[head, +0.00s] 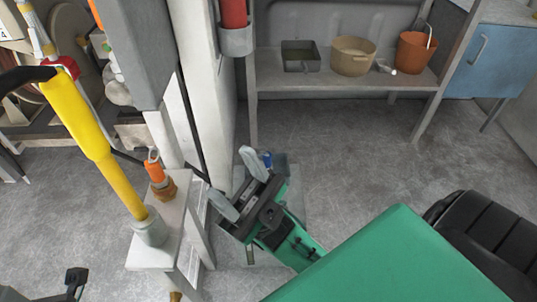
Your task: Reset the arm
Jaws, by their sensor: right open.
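My right gripper (236,182) is in the middle of the head view, at the end of my green arm that comes in from the lower right. Its two grey fingers are spread apart with nothing between them. It is just right of a small light-grey stand (178,222). On that stand are a yellow-handled tool (98,150) in a grey cup (150,228) and an orange-and-brown fitting (158,175). I cannot tell how far the fingers are from the stand. My left gripper is not clearly seen.
A tall white post (212,90) rises behind the stand. A low grey shelf (345,85) at the back holds a grey tray (300,56), a tan bucket (353,56) and an orange bucket (415,52). A blue cabinet (495,62) is at right. Open floor (340,150) lies before the shelf.

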